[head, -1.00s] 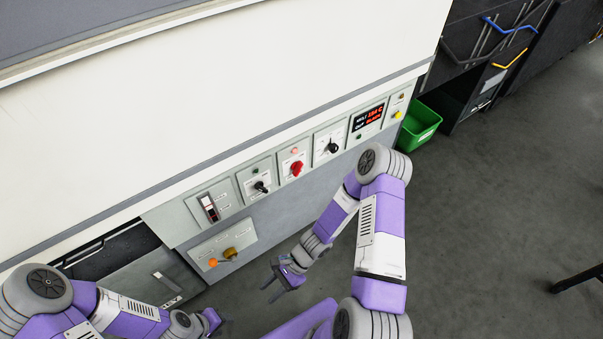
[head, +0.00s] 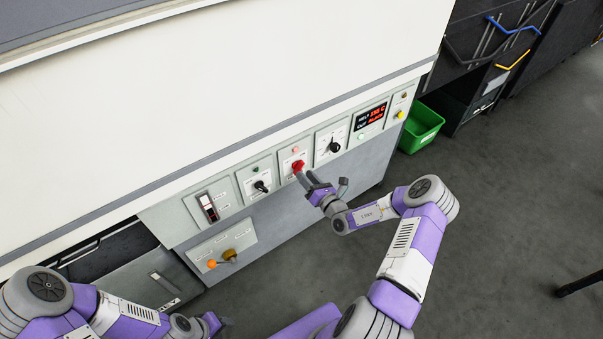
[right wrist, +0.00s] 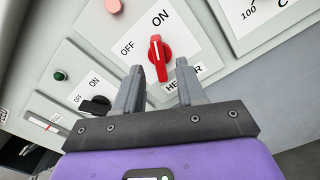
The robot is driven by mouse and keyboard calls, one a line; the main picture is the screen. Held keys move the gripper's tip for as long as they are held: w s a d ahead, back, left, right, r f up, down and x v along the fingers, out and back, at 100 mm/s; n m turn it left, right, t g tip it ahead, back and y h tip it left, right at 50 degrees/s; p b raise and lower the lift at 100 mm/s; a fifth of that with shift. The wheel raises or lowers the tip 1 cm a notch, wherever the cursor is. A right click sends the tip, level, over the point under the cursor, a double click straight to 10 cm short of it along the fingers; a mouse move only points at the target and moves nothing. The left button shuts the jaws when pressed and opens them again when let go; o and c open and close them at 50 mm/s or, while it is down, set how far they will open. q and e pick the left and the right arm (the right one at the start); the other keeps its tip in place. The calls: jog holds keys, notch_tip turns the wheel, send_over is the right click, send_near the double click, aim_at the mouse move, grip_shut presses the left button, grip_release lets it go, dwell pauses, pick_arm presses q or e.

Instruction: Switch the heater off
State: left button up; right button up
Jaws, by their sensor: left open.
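The red heater knob (head: 298,166) sits on the panel below a pink lamp. In the right wrist view the knob (right wrist: 160,57) has a white line pointing roughly at ON, with OFF to its left and a partly hidden HEATER label (right wrist: 184,77) below. My right gripper (head: 300,176) is at the knob in the head view. In the right wrist view it (right wrist: 160,82) is open, its fingertips either side of the knob's lower end; contact is unclear. My left gripper (head: 215,324) is low at the left, away from the panel and open.
Black knobs (head: 261,187) (head: 334,147) flank the heater knob. A rocker switch (head: 209,208), a red digital readout (head: 370,116) and a lower panel with an orange knob (head: 212,264) are nearby. A green bin (head: 421,128) stands right of the cabinet. The right floor is mostly clear.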

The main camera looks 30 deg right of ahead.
aim_at(298, 167)
jog(key=w, duration=0.3)
jog(key=shift+w+a+b, duration=0.15)
jog(key=shift+w+b, duration=0.1)
jog(key=shift+b, duration=0.15)
jog(key=c, duration=0.7)
jog(key=shift+n+p, duration=4.25)
jog(key=shift+n, duration=1.65)
